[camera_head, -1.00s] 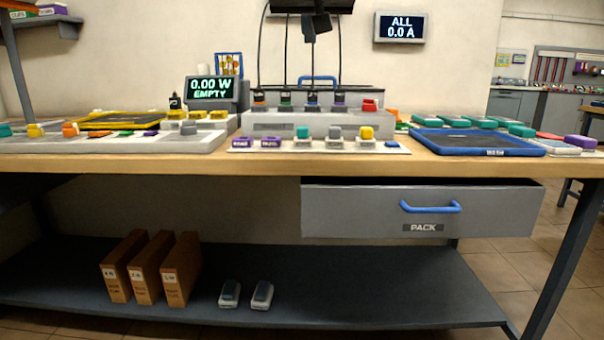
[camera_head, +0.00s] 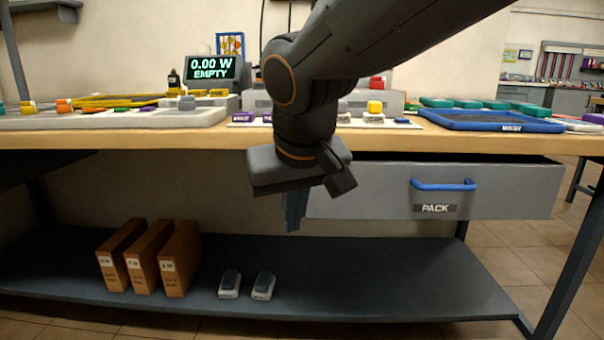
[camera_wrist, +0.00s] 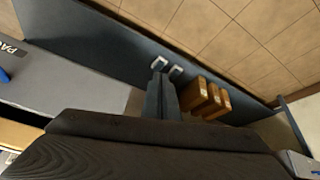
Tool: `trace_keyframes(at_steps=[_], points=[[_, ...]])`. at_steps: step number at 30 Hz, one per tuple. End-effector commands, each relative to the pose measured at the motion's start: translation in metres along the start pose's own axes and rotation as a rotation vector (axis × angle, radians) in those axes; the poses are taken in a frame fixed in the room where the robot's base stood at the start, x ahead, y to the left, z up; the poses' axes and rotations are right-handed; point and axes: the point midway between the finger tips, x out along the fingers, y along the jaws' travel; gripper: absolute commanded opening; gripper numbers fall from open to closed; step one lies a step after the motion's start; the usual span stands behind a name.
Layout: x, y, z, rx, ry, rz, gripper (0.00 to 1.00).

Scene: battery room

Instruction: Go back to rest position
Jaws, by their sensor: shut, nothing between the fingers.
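My gripper (camera_head: 293,212) hangs in front of the bench, fingers pointing down, just left of the PACK drawer front. Its fingers are together with nothing between them. In the wrist view the shut fingers (camera_wrist: 162,98) point toward the lower shelf. My arm crosses the upper middle of the head view and hides part of the bench top and the unit behind it.
The PACK drawer (camera_head: 520,192) stands partly open, with a blue handle (camera_head: 443,185). The bench edge (camera_head: 100,141) runs behind my arm. The lower shelf (camera_head: 380,270) holds brown boxes (camera_head: 180,258) and two small grey devices (camera_head: 263,285). A blue-rimmed WASH tray (camera_head: 490,128) is on top.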

Motion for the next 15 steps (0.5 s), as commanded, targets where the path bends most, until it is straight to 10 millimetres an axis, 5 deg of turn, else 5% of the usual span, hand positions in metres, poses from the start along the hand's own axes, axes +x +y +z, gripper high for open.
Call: trace_keyframes(at_steps=[1, 6, 15], points=[[0.017, -0.009, 0.029, -0.026, -0.055, -0.028, 0.0], [0.043, -0.032, 0.098, -0.09, -0.19, -0.108, 0.0], [0.065, -0.057, 0.185, -0.163, -0.348, -0.223, 0.0]])
